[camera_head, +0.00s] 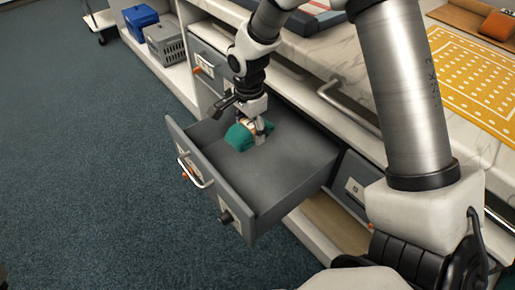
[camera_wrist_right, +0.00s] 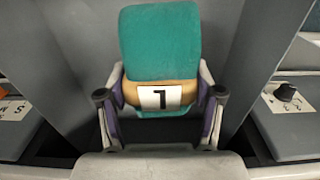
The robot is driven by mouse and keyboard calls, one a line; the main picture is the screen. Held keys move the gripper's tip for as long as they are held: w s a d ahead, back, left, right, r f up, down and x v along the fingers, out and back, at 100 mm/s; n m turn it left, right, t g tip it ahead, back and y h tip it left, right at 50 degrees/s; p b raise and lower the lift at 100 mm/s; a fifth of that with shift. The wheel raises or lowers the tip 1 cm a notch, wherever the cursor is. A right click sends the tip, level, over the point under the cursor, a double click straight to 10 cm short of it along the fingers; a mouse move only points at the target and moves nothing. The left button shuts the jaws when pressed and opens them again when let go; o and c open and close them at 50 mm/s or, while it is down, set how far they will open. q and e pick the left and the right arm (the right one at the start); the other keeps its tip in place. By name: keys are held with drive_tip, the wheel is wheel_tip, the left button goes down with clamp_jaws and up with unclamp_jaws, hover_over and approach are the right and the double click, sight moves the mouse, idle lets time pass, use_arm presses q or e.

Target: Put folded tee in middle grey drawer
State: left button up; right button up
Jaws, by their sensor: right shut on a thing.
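The folded tee (camera_head: 239,138) is a teal roll with a tan band and a white label reading 1. It is inside the open grey drawer (camera_head: 290,187), near the drawer's left end in the head view. My right gripper (camera_head: 257,133) is shut on the tee at its banded part. In the right wrist view the tee (camera_wrist_right: 160,45) sits between the fingers of my right gripper (camera_wrist_right: 160,100). I cannot tell whether the tee touches the drawer floor. My left gripper is not in view.
The drawer front has a metal handle (camera_head: 195,170) and a dark knob (camera_head: 226,216). Closed drawers flank it on both sides. A blue crate (camera_head: 140,20) and a grey crate (camera_head: 166,44) stand on a low shelf at upper left. A yellow patterned mat (camera_head: 470,80) lies on the counter.

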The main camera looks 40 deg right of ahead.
sight(252, 160)
wheel_tip(252, 160, down, 9)
drive_tip(key=b, duration=0.3)
drive_tip(key=shift+s+f+b, duration=0.1)
drive_tip(key=shift+f+b, duration=0.05)
drive_tip(key=shift+b, duration=0.15)
drive_tip(key=shift+f, duration=0.3)
drive_tip(key=shift+f, duration=0.15)
drive_tip(key=o, duration=1.2)
drive_tip(key=shift+o, duration=0.2)
wheel_tip(252, 160, up, 12)
drive_tip(key=p, duration=0.5)
drive_tip(key=shift+r, duration=0.2)
